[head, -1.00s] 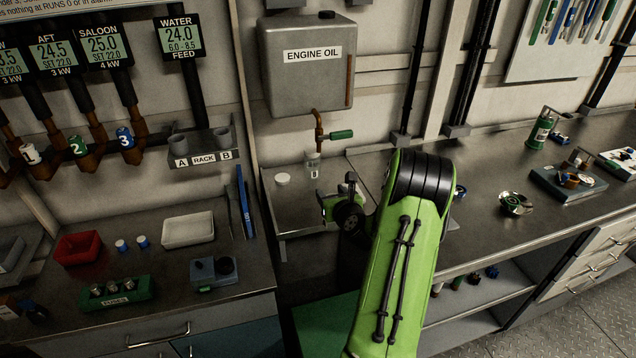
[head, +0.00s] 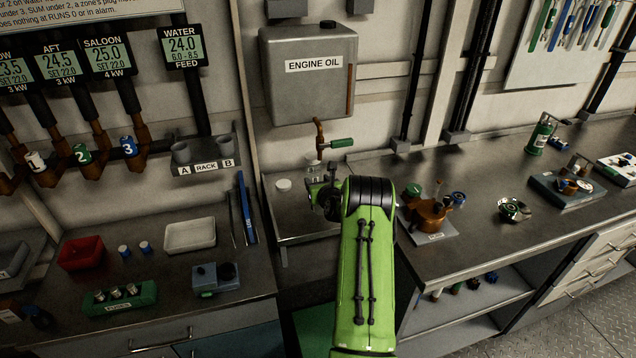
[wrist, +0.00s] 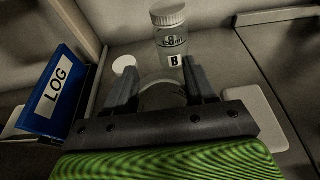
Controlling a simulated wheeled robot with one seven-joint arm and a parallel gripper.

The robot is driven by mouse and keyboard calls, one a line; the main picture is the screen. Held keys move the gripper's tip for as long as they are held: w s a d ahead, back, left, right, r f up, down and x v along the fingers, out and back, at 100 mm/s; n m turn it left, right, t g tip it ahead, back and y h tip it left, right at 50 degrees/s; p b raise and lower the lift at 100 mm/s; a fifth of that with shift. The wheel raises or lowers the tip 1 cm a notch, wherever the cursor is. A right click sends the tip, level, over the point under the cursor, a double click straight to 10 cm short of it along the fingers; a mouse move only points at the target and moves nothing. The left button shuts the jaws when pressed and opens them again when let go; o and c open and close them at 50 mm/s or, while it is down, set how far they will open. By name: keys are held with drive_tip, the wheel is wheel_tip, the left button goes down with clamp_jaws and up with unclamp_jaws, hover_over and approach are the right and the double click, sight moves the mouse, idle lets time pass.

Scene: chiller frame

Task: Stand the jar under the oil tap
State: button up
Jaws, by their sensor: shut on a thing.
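In the wrist view my gripper (wrist: 157,78) is shut around a dull, round, clear-looking jar (wrist: 162,97), mostly hidden by the fingers and palm. Behind it stands another clear jar (wrist: 172,42), upright, labelled B, with a pale ribbed lid. In the head view jar B (head: 314,170) stands by the wall near the oil tap (head: 320,147), which has a copper pipe and green handle. My gripper (head: 322,190) is low over the small shelf, in front of jar B and the tap. The held jar cannot be made out in the head view.
The engine oil tank (head: 308,85) hangs above the tap. A white disc (head: 283,185) lies on the shelf (head: 290,222) left of jar B. A blue LOG binder (wrist: 50,92) stands at left. A pale square pad (wrist: 255,112) lies at right. A copper pot (head: 428,212) sits on the right bench.

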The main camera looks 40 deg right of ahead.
drive_tip(key=shift+f, duration=0.1)
drive_tip(key=o, duration=1.4)
drive_tip(key=shift+c, duration=0.2)
